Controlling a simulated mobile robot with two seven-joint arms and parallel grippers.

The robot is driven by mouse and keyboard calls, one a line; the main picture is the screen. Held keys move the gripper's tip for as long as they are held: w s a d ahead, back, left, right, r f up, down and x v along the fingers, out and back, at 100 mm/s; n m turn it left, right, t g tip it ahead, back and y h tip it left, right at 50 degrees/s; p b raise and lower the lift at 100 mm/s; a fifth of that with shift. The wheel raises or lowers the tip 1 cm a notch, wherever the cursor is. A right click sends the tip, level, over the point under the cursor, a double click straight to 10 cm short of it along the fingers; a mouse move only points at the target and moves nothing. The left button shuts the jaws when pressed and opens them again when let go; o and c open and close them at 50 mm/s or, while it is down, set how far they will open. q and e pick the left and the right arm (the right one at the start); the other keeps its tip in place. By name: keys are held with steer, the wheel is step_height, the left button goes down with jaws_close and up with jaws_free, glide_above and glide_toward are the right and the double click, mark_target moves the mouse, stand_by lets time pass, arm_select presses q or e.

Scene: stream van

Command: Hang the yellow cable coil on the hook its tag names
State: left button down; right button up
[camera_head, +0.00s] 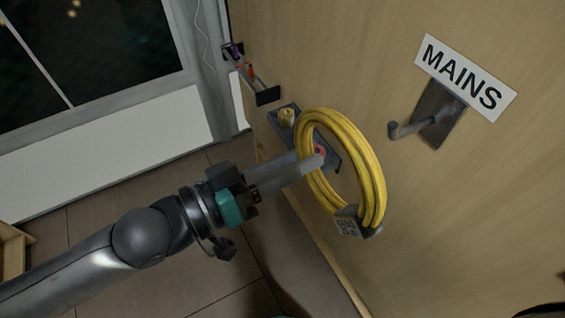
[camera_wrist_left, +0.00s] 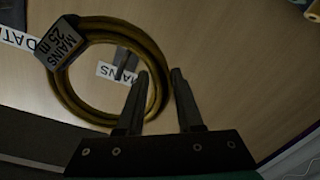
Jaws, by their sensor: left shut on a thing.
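The yellow cable coil (camera_head: 372,165) hangs in the air, held by my left gripper (camera_head: 320,158). The fingers close on one side of its ring, which also shows in the left wrist view (camera_wrist_left: 62,92). Its grey tag (camera_wrist_left: 62,42) reads MAINS 25 m. The hook (camera_head: 412,125) under the white MAINS sign (camera_head: 464,77) juts from the wooden wall, right of the coil and apart from it in the head view. In the wrist view the hook's dark plate (camera_wrist_left: 124,64) shows through the ring. My right gripper is not in view.
A DATA sign (camera_wrist_left: 17,38) shows in the wrist view. The wall around the MAINS hook is clear.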

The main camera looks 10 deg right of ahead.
arm_select(q)
steer(key=f+b+x, duration=0.2)
steer(key=b+x, duration=0.2)
steer(key=x, duration=0.8)
steer(key=shift+d+f, duration=0.2)
steer(key=shift+d, duration=0.2)
stand_by(0.6)
steer(key=shift+s, duration=0.15)
steer(key=c, duration=0.5)
jaws_free()
steer(key=shift+f, duration=0.1)
steer(key=shift+c, duration=0.2)
steer(key=shift+o, duration=0.3)
steer(key=shift+f, duration=0.15)
steer(key=shift+a, duration=0.1)
